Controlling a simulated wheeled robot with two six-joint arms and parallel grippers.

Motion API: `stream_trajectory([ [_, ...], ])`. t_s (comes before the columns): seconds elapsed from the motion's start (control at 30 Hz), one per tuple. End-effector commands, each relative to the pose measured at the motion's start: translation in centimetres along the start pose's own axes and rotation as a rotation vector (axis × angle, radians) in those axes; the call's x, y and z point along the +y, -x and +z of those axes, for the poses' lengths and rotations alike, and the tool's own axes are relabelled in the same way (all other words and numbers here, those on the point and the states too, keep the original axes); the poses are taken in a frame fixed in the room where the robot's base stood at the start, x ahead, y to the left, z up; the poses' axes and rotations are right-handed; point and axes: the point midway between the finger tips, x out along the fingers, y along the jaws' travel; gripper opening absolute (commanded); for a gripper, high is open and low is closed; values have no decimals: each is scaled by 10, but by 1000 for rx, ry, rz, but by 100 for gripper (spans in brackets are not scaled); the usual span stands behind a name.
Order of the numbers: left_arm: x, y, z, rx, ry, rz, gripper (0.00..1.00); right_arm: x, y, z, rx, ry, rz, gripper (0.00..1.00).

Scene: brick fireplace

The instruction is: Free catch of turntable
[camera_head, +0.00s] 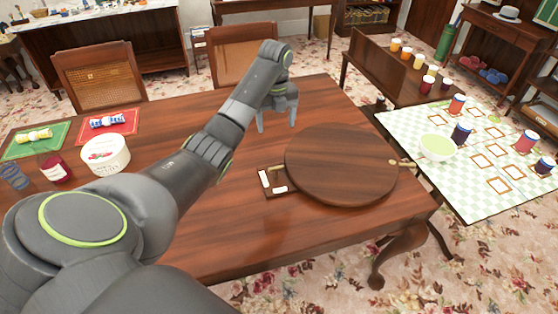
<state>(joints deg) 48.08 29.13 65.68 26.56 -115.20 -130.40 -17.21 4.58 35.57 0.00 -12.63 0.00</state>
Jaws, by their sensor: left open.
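A round dark wooden turntable (342,163) sits near the right end of the wooden table. A small wooden block with two white labels (273,181) lies against its left side, with a small brass-coloured piece reaching toward the disc. A light knob or peg (392,162) shows at the disc's right edge. My left gripper (277,127) is open and empty, fingers pointing down, behind and left of the turntable and apart from it. My right gripper is not in view.
Left on the table are a green mat (36,140), a red mat (107,125), a white tub (105,155) and a red jar (56,168). A checked cloth (473,180) at right holds a pale green bowl (437,147) and several cups. Chairs stand behind.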

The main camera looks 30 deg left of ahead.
Motion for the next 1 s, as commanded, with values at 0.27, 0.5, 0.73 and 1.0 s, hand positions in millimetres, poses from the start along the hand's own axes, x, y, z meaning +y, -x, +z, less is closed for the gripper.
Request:
stream_trajectory([
  [0.27,0,-27,0,1,-3,0,73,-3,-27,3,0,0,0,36],
  [0.5,0,-57,0,0,-2,0,73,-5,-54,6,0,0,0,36],
  [0.73,0,-96,-1,4,-2,3,73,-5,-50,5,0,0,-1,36],
  [1.0,0,-148,-1,3,-2,2,73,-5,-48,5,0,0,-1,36],
])
